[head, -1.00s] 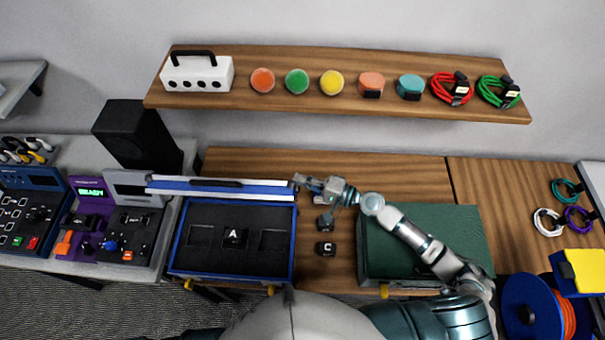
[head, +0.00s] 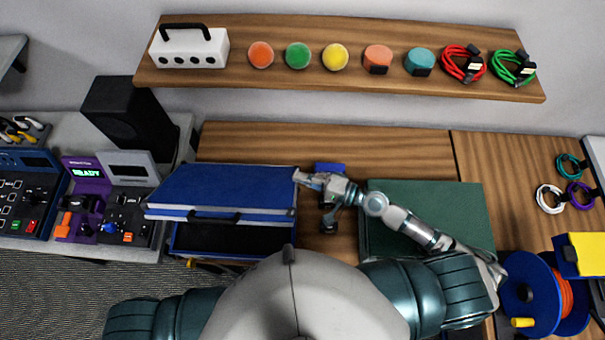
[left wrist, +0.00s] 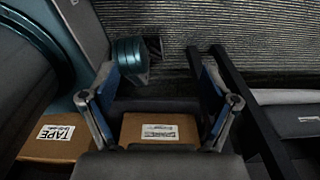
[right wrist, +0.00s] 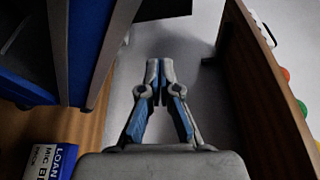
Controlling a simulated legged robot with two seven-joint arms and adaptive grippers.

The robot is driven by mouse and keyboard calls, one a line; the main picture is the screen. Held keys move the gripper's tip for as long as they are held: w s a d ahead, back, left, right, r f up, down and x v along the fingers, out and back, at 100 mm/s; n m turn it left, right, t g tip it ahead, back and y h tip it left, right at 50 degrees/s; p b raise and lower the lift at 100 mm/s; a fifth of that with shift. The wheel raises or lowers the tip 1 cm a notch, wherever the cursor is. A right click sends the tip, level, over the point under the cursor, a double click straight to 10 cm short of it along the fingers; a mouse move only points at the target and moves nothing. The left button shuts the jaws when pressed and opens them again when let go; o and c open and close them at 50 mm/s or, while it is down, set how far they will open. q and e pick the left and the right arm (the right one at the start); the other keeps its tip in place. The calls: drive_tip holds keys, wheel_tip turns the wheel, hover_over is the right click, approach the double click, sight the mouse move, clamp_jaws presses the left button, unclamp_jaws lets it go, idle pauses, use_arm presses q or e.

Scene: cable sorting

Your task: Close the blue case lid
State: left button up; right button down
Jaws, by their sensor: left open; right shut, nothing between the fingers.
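The blue case's lid (head: 230,188) is tilted forward over its base in the head view, with its black handle at the front edge. The lid is partly shut: a gap shows the dark inside of the base (head: 215,238) below it. My right gripper (head: 303,178) is at the lid's right edge, shut and empty; I cannot tell if it touches. In the right wrist view its fingers (right wrist: 160,78) are together, with the blue lid (right wrist: 85,40) at the left. My left gripper (left wrist: 160,80) is open and empty, seen only in the left wrist view, away from the case.
A closed green case (head: 430,200) lies under my right forearm. A blue labelled box (right wrist: 50,158) is near the right gripper. A wooden shelf (head: 215,83) with several items is above. Cardboard boxes (left wrist: 158,130) are below the left gripper.

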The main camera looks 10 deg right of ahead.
use_arm(q)
drive_tip(key=shift+w+d+r, duration=0.1)
drive_tip(key=shift+w+d, duration=0.1)
drive_tip(key=shift+w, duration=0.75)
use_arm(e)
drive_tip(key=v, duration=1.2)
drive_tip(key=shift+f, duration=0.1)
